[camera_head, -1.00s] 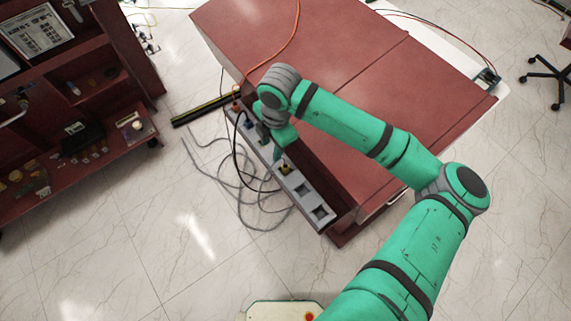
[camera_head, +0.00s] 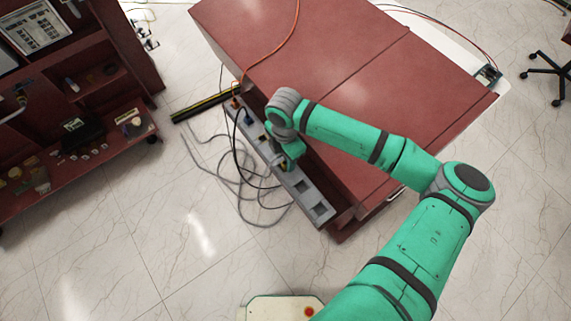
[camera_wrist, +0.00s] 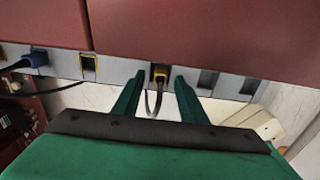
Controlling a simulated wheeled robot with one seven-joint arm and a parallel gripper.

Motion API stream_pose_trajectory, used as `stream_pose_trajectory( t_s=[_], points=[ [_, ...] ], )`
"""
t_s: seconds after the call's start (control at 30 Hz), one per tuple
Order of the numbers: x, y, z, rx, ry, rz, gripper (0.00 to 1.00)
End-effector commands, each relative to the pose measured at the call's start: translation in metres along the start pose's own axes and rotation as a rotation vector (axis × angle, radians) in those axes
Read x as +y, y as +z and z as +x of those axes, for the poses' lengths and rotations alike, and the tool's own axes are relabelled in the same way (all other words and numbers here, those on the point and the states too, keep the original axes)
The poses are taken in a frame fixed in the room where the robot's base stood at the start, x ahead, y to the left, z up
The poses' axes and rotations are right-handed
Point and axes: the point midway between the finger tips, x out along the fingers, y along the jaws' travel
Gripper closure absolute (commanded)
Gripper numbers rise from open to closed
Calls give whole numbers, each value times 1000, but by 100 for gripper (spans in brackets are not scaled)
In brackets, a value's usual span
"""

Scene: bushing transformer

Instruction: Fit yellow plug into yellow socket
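The yellow plug (camera_wrist: 160,74) sits in a slot of the grey socket strip, with a dark cable hanging from it. The yellow socket (camera_wrist: 89,68) is an empty, yellow-edged opening to its left in the wrist view; it also shows in the head view (camera_head: 263,138). My gripper (camera_wrist: 158,90) is open, its two green fingers spread to either side of the yellow plug, with gaps between fingers and plug. In the head view my gripper hides most of the plug.
The grey socket strip (camera_head: 314,201) runs along the red cabinet (camera_head: 310,50). A blue plug (camera_wrist: 36,60) sits left of the yellow socket. Empty slots (camera_wrist: 207,80) lie right of the yellow plug. Loose cables (camera_head: 225,180) lie on the floor. A red shelf (camera_head: 110,70) stands at left.

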Motion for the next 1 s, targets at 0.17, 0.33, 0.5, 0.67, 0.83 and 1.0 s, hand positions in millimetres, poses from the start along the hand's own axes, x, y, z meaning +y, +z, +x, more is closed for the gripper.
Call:
stream_pose_trajectory(
  t_s=[0.17,0.33,0.5,0.67,0.83,1.0],
  points=[
    [0,0,16,0,0,1,62],
    [0,0,19,0,0,1,62],
    [0,0,18,0,1,0,81],
    [0,0,18,0,1,1,100],
    [-1,2,18,0,1,4,100],
    [-1,2,15,-1,2,5,100]
  ],
)
